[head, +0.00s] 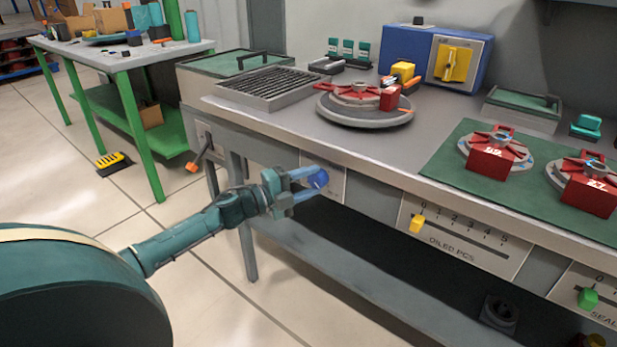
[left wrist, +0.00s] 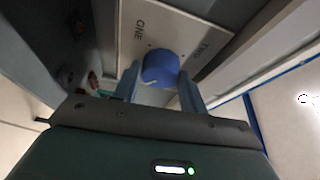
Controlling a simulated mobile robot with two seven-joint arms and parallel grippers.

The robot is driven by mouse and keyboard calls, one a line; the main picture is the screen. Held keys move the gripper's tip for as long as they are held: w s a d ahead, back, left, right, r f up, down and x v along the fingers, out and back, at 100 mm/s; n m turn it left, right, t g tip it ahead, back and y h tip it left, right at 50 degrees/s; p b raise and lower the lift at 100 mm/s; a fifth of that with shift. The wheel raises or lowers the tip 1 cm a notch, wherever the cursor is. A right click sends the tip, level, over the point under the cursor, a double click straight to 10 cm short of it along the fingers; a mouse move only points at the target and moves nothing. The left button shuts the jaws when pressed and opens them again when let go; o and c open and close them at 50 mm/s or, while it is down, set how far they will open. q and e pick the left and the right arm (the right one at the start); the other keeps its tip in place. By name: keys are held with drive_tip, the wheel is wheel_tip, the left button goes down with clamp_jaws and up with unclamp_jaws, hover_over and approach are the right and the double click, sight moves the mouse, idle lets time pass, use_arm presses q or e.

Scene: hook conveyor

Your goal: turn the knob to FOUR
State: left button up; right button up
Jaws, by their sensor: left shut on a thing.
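The blue knob (head: 319,179) sits on a pale panel on the front face of the bench. In the left wrist view the knob (left wrist: 160,68) stands between the two fingers, and the panel (left wrist: 140,25) beside it shows the labels ONE and TWO. The label FOUR is not visible. My left gripper (head: 312,181) is shut on the knob; its fingers also show in the left wrist view (left wrist: 160,88). A small light mark shows on the knob's near side; which label it points to is unclear. My right gripper is not in view.
The bench top (head: 240,107) overhangs the panel. A slider plate (head: 465,240) with a yellow slider (head: 417,224) is to the right. An orange-tipped lever (head: 192,166) sticks out at left. A lower shelf (head: 330,268) runs beneath.

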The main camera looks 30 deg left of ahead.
use_arm(q)
drive_tip(key=shift+r+m, duration=0.1)
drive_tip(key=shift+m, duration=0.3)
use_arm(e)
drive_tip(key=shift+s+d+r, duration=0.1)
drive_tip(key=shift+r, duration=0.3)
use_arm(q)
drive_tip(key=shift+p, duration=0.3)
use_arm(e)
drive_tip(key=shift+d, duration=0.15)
use_arm(q)
drive_tip(key=o, duration=1)
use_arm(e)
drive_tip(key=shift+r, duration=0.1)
use_arm(q)
drive_tip(key=shift+s, duration=0.1)
drive_tip(key=shift+r+p+v, duration=0.1)
drive_tip(key=shift+p+v, duration=0.3)
drive_tip(key=shift+v, duration=2.85)
drive_tip(key=shift+r+p+v, duration=0.15)
drive_tip(key=shift+p+v, duration=0.2)
drive_tip(key=shift+v, duration=2.95)
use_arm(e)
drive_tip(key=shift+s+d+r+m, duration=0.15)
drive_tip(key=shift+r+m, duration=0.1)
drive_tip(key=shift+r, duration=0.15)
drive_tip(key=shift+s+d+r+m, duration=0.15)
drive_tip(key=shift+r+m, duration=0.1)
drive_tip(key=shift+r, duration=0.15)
